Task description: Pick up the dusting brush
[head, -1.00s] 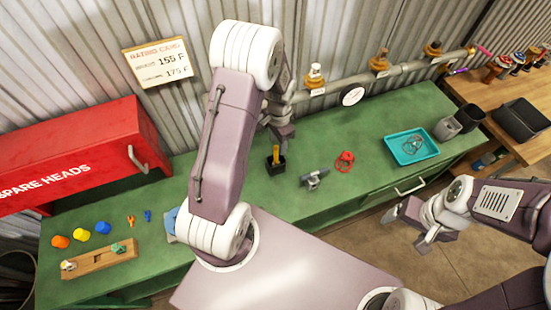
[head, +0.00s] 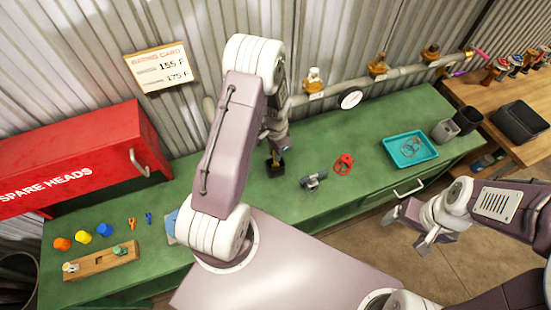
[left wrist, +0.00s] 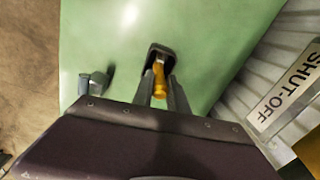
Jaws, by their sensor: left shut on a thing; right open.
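The dusting brush shows its yellow-orange handle (left wrist: 159,82) in the left wrist view, standing in a small dark holder (left wrist: 167,51). In the head view the holder (head: 275,169) stands on the green bench, and the handle is mostly hidden by my gripper. My left gripper (head: 276,150) is over the holder, pointing down. Its fingers (left wrist: 160,92) are shut on the handle, one on each side. The brush's lower end is hidden in the holder. My right gripper (head: 406,234) is open and empty, right of the bench's front edge.
A grey fitting (head: 314,181), a red ring-like part (head: 343,164) and a teal tray (head: 389,148) lie right of the holder. A pipe with valves (head: 393,68) runs along the wall behind. A red cabinet (head: 80,150) stands at left.

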